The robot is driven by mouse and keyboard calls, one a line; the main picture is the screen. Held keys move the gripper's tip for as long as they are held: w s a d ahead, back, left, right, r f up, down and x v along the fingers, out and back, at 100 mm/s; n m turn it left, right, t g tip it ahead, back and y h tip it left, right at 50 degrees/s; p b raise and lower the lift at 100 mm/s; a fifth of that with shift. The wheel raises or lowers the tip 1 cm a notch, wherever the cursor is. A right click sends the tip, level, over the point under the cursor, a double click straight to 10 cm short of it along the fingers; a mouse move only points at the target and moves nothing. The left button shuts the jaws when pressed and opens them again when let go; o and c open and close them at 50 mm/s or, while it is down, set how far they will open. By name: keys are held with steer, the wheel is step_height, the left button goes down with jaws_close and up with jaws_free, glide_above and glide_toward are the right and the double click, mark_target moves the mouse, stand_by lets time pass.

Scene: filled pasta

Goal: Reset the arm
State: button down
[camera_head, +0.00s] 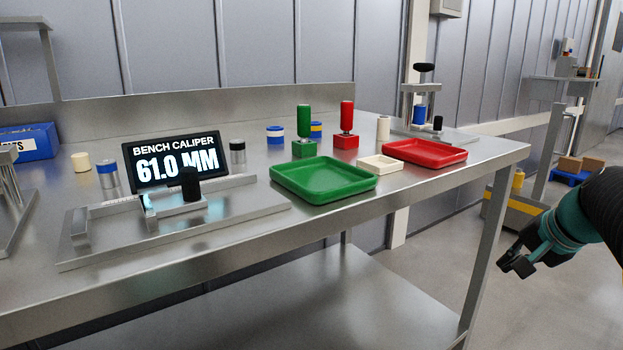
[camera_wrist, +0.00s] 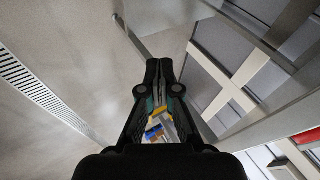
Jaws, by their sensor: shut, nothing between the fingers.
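My gripper (camera_head: 516,264) is at the right side of the head view, to the right of the bench and clear of it, over open floor. In the wrist view my gripper (camera_wrist: 159,64) points away from the camera with its fingertips together. It is shut and holds nothing. Part of my arm enters from the right edge of the head view.
A bench leg (camera_head: 488,240) stands left of my gripper.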

steer(key=s+a+f+n, duration=0.3)
steer(key=s+a, duration=0.2)
steer(key=a, duration=0.1)
steer(key=s+a+f+n+g, duration=0.1)
steer(key=s+a+f+n, duration=0.2)
steer(key=s+a, duration=0.3)
steer(key=s+a+f+n+h, duration=0.1)
steer(key=s+a+f+n, duration=0.2)
steer(key=s+a, duration=0.3)
steer(key=shift+a+n+g+p, duration=0.35)
steer(key=shift+a+n, duration=0.55)
steer(key=shift+a, duration=0.35)
